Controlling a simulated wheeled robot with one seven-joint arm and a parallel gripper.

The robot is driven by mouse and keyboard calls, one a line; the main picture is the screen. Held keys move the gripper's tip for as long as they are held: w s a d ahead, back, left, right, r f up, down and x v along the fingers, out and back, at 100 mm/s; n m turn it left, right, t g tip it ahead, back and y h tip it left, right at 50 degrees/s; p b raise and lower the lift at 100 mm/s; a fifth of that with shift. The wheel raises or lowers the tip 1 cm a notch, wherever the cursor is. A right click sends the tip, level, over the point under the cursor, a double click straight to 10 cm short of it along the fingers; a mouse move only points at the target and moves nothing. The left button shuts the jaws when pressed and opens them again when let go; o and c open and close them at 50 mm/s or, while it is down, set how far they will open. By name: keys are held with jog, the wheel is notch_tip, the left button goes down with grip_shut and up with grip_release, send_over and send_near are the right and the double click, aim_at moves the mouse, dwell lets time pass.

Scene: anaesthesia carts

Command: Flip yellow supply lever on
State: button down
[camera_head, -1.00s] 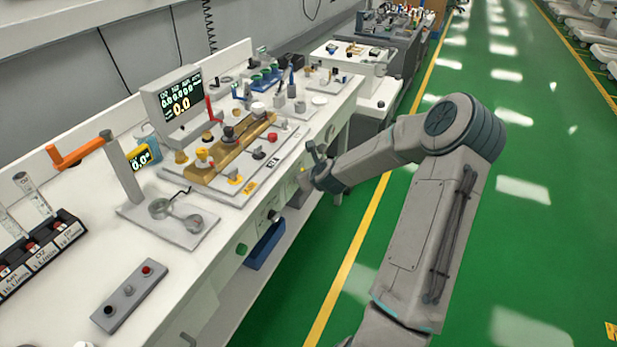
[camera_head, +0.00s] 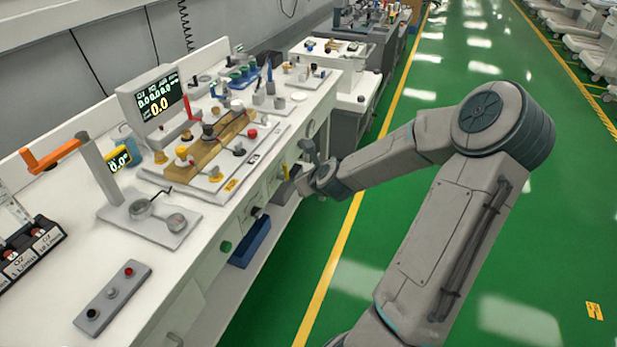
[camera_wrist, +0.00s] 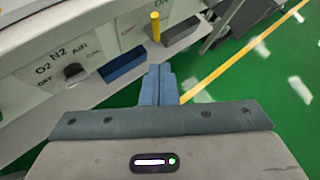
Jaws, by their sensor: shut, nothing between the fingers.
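The yellow supply lever (camera_wrist: 155,27) stands out from the front panel of the white cart in the wrist view, upright, with lettering on both sides of it. It also shows small in the head view (camera_head: 286,172), left of my gripper. My gripper is shut and empty; its blue-grey fingers (camera_wrist: 157,72) are pressed together and point toward the panel. The lever is beyond the fingertips, with a visible gap in the picture. In the head view my wrist (camera_head: 320,180) hangs beside the cart's front, and the fingertips are hard to make out.
A blue bin (camera_head: 250,243) sits under the cart's front; it also shows in the wrist view (camera_wrist: 122,69). A dark grey block (camera_wrist: 181,36) is right of the lever. The white cart top (camera_head: 155,262) is crowded with fittings. Green floor right of the cart is open.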

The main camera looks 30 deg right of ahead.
jog(key=v, duration=0.3)
dwell(0.6)
